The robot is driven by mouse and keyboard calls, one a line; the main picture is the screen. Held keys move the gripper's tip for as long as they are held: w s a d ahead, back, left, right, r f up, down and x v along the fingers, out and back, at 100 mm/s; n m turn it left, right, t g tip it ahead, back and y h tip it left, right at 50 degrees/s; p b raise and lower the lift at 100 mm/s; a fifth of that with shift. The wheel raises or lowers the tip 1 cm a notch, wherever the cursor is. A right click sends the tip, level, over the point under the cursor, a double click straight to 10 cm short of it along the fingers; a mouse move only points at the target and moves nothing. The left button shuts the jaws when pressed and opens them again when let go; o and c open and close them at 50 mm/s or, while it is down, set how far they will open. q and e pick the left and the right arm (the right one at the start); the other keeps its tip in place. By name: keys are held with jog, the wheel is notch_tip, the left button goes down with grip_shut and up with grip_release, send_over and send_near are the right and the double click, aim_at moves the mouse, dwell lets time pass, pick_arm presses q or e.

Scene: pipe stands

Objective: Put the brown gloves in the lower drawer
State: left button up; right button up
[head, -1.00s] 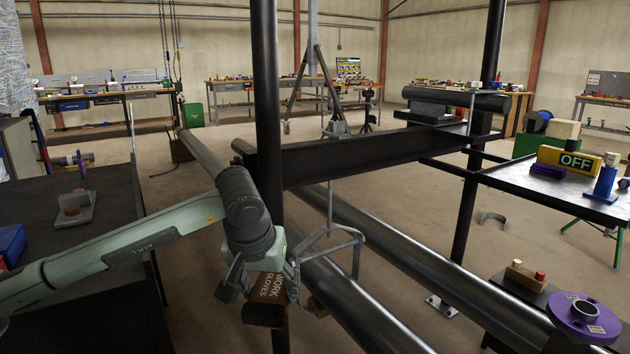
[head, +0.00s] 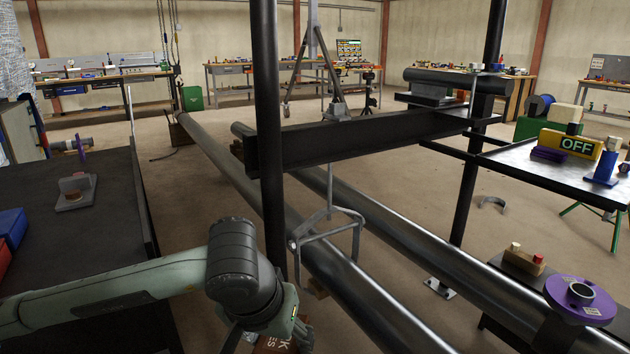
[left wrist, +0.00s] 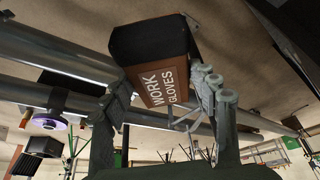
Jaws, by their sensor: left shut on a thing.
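The brown gloves are a brown block lettered "WORK GLOVES" with a black end, seen in the left wrist view (left wrist: 158,82). In the head view only part of the block (head: 276,345) shows at the bottom edge. My left gripper (head: 268,331) is shut on it, with fingers on both sides in the left wrist view, and holds it in front of the black post. No lower drawer can be made out in the head view. My right gripper is not in view.
A black upright post (head: 268,130) and long steel pipes (head: 350,280) stand close to my left arm. A dark table (head: 100,240) with a grey bracket (head: 75,192) is at left. A black shelf (head: 510,168) is at right. Open floor lies beyond.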

pick_arm(q)
jog(key=w+a+f+n+y, duration=0.1)
jog(key=w+a+n, duration=0.1)
jog(key=a, duration=1)
jog(key=shift+a+n, duration=0.3)
jog(key=shift+a, duration=0.1)
jog(key=shift+w+f, duration=0.1)
